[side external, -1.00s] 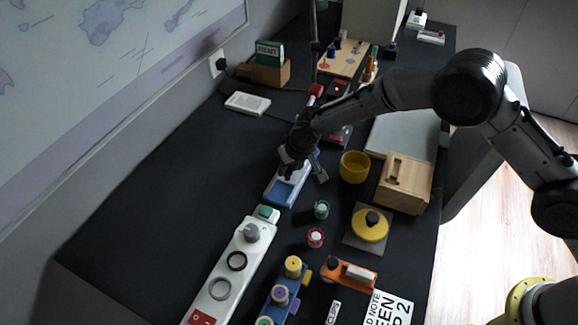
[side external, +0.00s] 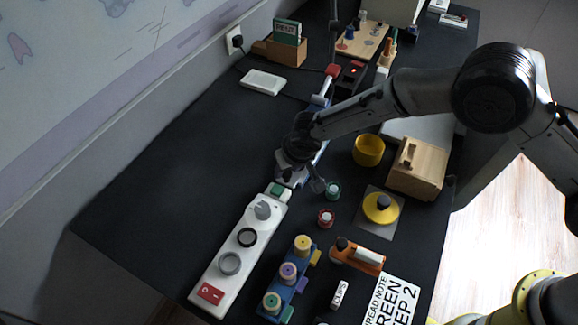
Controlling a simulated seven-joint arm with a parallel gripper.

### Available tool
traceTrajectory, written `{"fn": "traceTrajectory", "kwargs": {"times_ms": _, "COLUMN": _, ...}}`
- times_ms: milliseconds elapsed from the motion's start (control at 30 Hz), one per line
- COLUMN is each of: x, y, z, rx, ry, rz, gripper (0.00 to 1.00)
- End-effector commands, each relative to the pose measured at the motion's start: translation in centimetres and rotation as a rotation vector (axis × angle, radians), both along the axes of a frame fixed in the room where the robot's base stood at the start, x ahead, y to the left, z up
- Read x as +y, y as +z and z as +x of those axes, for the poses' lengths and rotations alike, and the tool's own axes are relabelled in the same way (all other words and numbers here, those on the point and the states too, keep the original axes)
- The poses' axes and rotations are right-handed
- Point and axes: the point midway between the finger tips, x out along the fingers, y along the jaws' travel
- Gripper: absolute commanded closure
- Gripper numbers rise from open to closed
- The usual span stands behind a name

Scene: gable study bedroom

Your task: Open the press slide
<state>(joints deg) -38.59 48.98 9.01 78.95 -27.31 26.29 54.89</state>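The press slide (side external: 321,151) is a long blue and pale-grey unit, with a red-topped end (side external: 332,71) at the back. It lies on the dark desk, in line with the white control panel (side external: 222,287). My gripper (side external: 300,179) is low over the front end of the press slide, just behind the panel's green button (side external: 280,190). Its fingers look spread apart, one on the left and one on the right. The gripper and forearm hide much of the slide. I cannot tell whether a finger touches it.
Green (side external: 332,189) and red (side external: 326,217) small pots stand close right of my gripper. A yellow cup (side external: 368,150), wooden box (side external: 417,170) and yellow lid (side external: 380,208) are farther right. A blue rack (side external: 287,290) stands in front.

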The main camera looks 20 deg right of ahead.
Motion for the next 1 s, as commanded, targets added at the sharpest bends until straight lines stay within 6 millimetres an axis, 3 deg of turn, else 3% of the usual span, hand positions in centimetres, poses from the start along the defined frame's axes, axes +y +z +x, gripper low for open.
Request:
{"fn": "traceTrajectory", "kwargs": {"times_ms": 100, "x": 0.0, "y": 0.0, "z": 0.0, "rx": 0.000, "ry": 0.000, "rz": 0.000, "gripper": 0.36}}
{"fn": "traceTrajectory", "kwargs": {"times_ms": 467, "x": 0.0, "y": 0.5, "z": -0.1, "rx": -0.001, "ry": 0.000, "rz": 0.001, "gripper": 0.36}}
{"fn": "traceTrajectory", "kwargs": {"times_ms": 667, "x": -0.1, "y": 3.4, "z": -1.2, "rx": -0.003, "ry": -0.001, "rz": 0.003, "gripper": 0.36}}
{"fn": "traceTrajectory", "kwargs": {"times_ms": 1000, "x": -0.4, "y": 10.0, "z": -4.0, "rx": -0.003, "ry": 0.001, "rz": 0.002, "gripper": 0.36}}
